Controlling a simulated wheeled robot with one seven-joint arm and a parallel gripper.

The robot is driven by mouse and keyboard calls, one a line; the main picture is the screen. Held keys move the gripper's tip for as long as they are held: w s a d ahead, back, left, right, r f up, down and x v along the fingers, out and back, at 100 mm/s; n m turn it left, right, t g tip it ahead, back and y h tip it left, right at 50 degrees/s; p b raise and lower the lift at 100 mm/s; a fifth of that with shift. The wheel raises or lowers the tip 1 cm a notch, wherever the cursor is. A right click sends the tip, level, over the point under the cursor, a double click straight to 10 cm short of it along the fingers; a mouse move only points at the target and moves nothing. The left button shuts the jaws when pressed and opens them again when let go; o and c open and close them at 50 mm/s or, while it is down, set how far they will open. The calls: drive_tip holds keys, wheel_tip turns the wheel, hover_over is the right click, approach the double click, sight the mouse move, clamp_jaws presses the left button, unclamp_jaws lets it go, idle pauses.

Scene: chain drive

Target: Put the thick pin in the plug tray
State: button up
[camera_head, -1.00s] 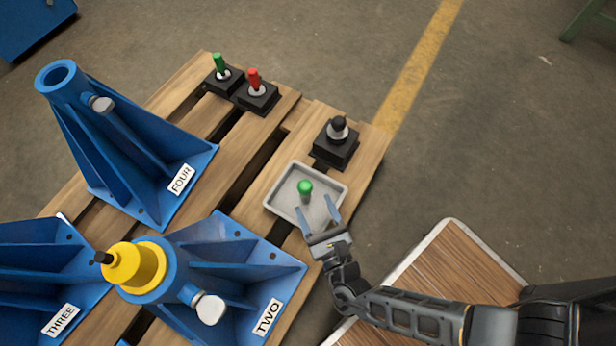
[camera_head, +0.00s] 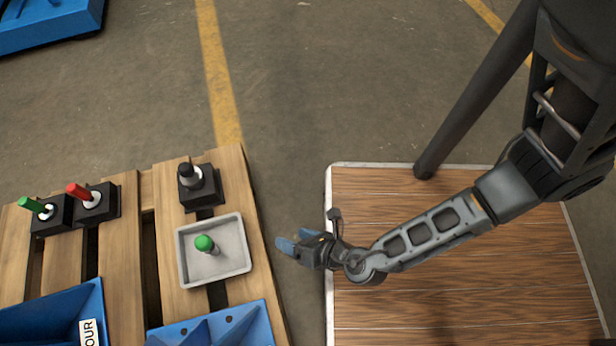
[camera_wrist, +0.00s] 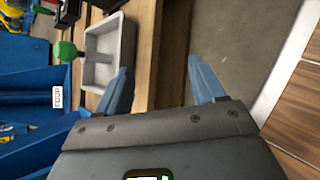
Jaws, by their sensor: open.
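The plug tray, a shallow grey tray (camera_head: 183,265), lies on the wooden pallet. A pin with a round green head (camera_head: 204,242) and grey shank stands in it; I take it for the thick pin. In the wrist view the pin (camera_wrist: 66,50) and tray (camera_wrist: 128,45) are at upper left. My gripper (camera_head: 291,239) is open and empty, to the right of the tray, past the pallet's edge and apart from the pin. Its two blue fingers (camera_wrist: 159,65) show nothing held between them.
A black-knobbed part (camera_head: 190,172) stands in a black block behind the tray. Green-handled (camera_head: 32,204) and red-handled (camera_head: 78,191) parts stand in blocks at left. Blue brackets (camera_head: 225,328) are in front.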

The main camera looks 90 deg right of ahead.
drive_tip(key=s+a+r+m+y, duration=0.2)
drive_tip(key=s+r+m, duration=0.1)
drive_tip(key=r+m, duration=0.35)
drive_tip(key=s+a+r+m+y, duration=0.1)
drive_tip(key=s+r+m+y, duration=0.2)
drive_tip(key=r+m, duration=0.3)
wheel_tip(320, 180, up, 24)
drive_tip(key=w+d+m+t, duration=0.1)
drive_tip(key=w+m+t, duration=0.1)
drive_tip(key=m+t, duration=0.3)
drive_tip(key=m, duration=0.4)
drive_tip(key=shift+w+t, duration=0.3)
drive_tip(key=shift+f+m, duration=0.1)
drive_tip(key=shift+m, duration=0.15)
